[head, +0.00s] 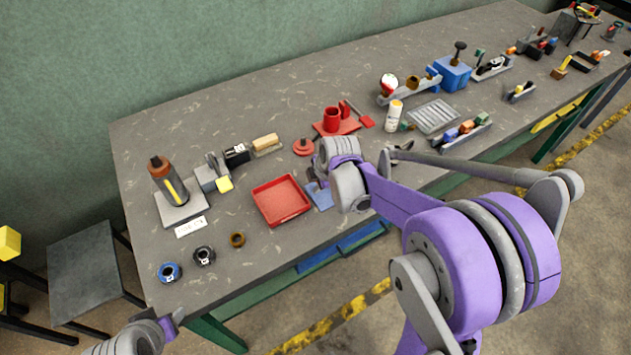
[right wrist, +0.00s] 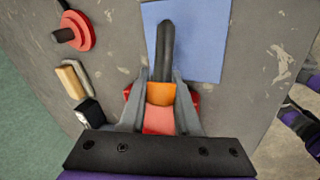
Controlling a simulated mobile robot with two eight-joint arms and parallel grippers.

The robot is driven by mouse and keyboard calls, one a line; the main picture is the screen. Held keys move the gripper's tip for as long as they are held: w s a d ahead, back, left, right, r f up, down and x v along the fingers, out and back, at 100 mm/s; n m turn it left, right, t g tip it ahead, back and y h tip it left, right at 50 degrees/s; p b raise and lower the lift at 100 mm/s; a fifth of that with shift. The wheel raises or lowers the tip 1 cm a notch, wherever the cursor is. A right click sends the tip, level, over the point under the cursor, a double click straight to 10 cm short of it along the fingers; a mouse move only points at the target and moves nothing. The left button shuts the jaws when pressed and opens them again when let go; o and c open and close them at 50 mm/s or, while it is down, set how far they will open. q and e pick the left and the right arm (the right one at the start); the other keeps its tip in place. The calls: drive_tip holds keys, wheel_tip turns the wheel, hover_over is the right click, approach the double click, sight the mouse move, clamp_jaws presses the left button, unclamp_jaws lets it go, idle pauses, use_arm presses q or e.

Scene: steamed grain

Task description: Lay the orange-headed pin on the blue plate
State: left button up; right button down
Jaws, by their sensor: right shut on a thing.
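The orange-headed pin (right wrist: 162,94) is between the fingers of my right gripper (right wrist: 160,90) in the right wrist view. Its dark shaft points away from the gripper and overlaps the blue plate (right wrist: 208,42) in the picture. I cannot tell whether the shaft touches the plate. In the head view the blue plate (head: 320,197) lies beside the red tray, partly hidden by my right gripper (head: 316,184), which hides the pin. A pinkish-red piece shows below the orange head. My left gripper (head: 172,322) shows only partly at the bottom left; its jaw state is unclear.
The red tray (head: 256,189) stands just left of the plate. A round red piece with a dark knob (right wrist: 78,30) and a red stand (head: 336,129) are behind it. A bottle on a grey base (head: 180,216) and several rings are left. Bare tabletop lies left of the tray.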

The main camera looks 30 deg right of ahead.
drive_tip(key=c, duration=0.5)
unclamp_jaws()
drive_tip(key=shift+c, duration=0.2)
drive_tip(key=shift+r, duration=0.15)
use_arm(q)
drive_tip(key=shift+w+r+p, duration=0.4)
drive_tip(key=shift+r+p, duration=0.1)
drive_tip(key=shift+r, duration=0.25)
use_arm(e)
drive_tip(key=v, duration=1)
drive_tip(key=shift+s+r, duration=0.2)
drive_tip(key=shift+r, duration=0.05)
drive_tip(key=s+a+f+m, duration=0.1)
drive_tip(key=s+a+m, duration=0.2)
drive_tip(key=s+m, duration=0.4)
drive_tip(key=s+a+f+m+t, duration=0.1)
drive_tip(key=s+a+m, duration=0.3)
drive_tip(key=s+m, duration=0.4)
drive_tip(key=shift+a+f+m+h, duration=0.3)
drive_tip(key=shift+f+m, duration=0.3)
drive_tip(key=shift+m, duration=0.2)
